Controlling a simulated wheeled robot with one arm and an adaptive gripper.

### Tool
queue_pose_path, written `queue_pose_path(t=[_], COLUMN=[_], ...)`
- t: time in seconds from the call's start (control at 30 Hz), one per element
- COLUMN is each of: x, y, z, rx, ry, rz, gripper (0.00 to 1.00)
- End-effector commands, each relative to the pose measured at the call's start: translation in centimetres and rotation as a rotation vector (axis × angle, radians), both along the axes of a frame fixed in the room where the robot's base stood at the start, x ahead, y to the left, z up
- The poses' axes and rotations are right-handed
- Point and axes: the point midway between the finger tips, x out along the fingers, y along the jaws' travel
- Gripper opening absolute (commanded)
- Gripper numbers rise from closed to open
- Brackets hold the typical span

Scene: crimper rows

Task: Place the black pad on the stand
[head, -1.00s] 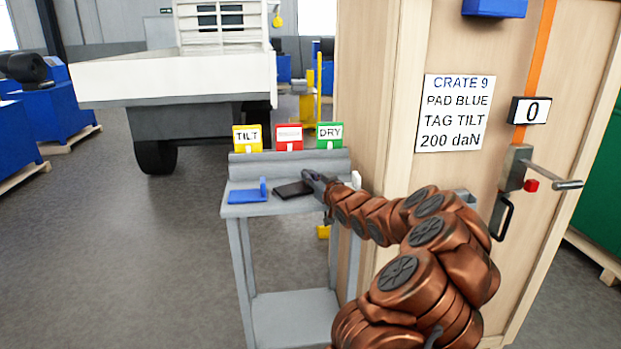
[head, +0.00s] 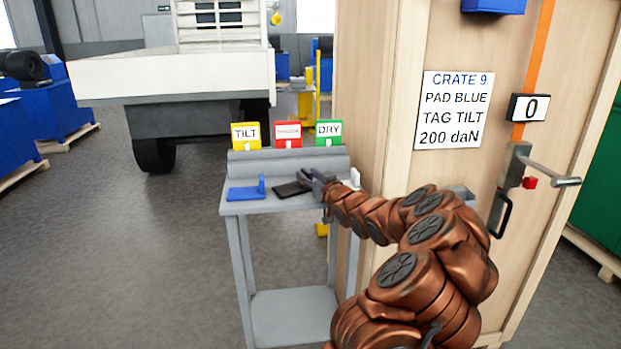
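The black pad (head: 291,188) lies flat, or nearly so, at the top of the grey stand (head: 239,208), in the middle of its shelf. Its right end is at my gripper (head: 308,180), which reaches in from the right over the stand. The fingers are small and partly overlap the pad's end, so I cannot tell whether they grip it or are open beside it. A blue pad (head: 243,193) with an upright tab rests on the stand to the left. A white piece (head: 356,178) shows at the right end, partly behind my arm.
Yellow TILT (head: 245,136), red (head: 287,135) and green DRY (head: 328,134) tags stand along the stand's back ledge. A tall wooden crate (head: 390,100) with a "CRATE 9, PAD BLUE, TAG TILT, 200 daN" sign (head: 455,109) stands close on the right. Floor at left is clear.

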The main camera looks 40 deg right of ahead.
Motion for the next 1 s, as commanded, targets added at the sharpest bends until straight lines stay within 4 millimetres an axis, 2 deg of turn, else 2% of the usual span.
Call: queue_pose_path(t=[0.1,0.27,1.0], x=[0.0,-1.3,-9.7], y=[0.0,0.3,2.4], z=[0.4,0.1,0.3], rx=[0.000,0.002,-0.001], ry=[-0.001,0.000,-0.002], rz=[0.000,0.000,-0.002], gripper=[0.40,0.40,0.40])
